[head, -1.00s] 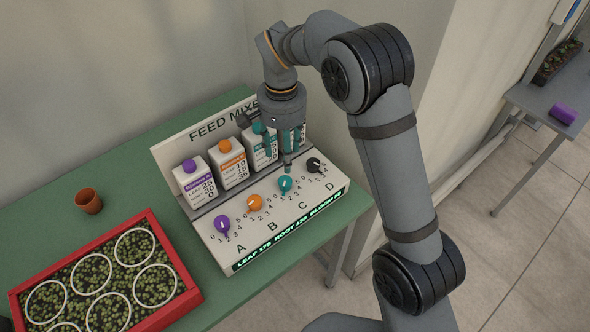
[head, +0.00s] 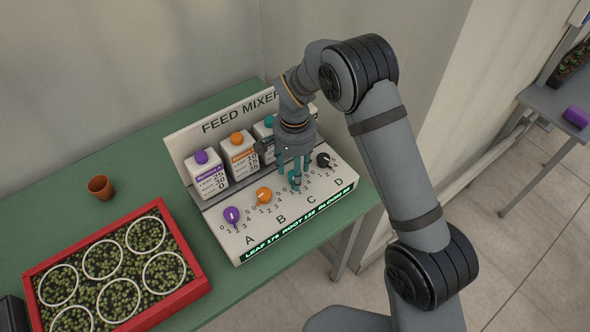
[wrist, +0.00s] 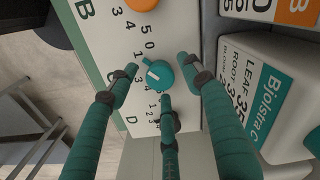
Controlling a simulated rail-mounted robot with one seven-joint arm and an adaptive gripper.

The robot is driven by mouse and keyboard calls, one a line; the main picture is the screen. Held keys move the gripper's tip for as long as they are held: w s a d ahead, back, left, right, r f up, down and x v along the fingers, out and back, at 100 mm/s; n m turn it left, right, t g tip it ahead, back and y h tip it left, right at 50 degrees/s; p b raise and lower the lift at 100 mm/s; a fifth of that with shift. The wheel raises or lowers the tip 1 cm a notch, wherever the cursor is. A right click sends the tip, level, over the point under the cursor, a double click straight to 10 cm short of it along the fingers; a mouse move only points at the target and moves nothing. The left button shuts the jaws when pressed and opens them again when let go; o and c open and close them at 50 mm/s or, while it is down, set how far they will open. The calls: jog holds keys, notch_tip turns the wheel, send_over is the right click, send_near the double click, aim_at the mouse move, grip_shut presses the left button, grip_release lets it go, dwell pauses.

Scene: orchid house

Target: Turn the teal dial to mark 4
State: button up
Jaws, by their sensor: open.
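The teal dial (head: 293,177) sits on the sloped panel of the feed mixer (head: 222,213), above letter C, partly hidden by my fingers in the head view.
The orange dial (head: 264,194) is to the left, the purple dial (head: 232,214) farther left, and the black dial (head: 323,160) close on the right. Labelled feed bottles (head: 208,180) stand behind. A red seedling tray (head: 197,290) and a brown pot (head: 101,188) are on the green bench.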

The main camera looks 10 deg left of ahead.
jog(key=shift+c, duration=0.8)
jog(key=c, duration=1)
jog(key=n+b, duration=0.1)
jog(key=n, duration=0.3)
jog(key=shift+n+b, duration=0.3)
jog(key=shift+n, duration=0.1)
jog(key=n, duration=0.4)
jog(key=shift+n+b, duration=0.3)
jog(key=n, duration=0.4)
jog(key=shift+n, duration=0.3)
jog(key=n, duration=0.4)
jog(key=shift+n, duration=0.4)
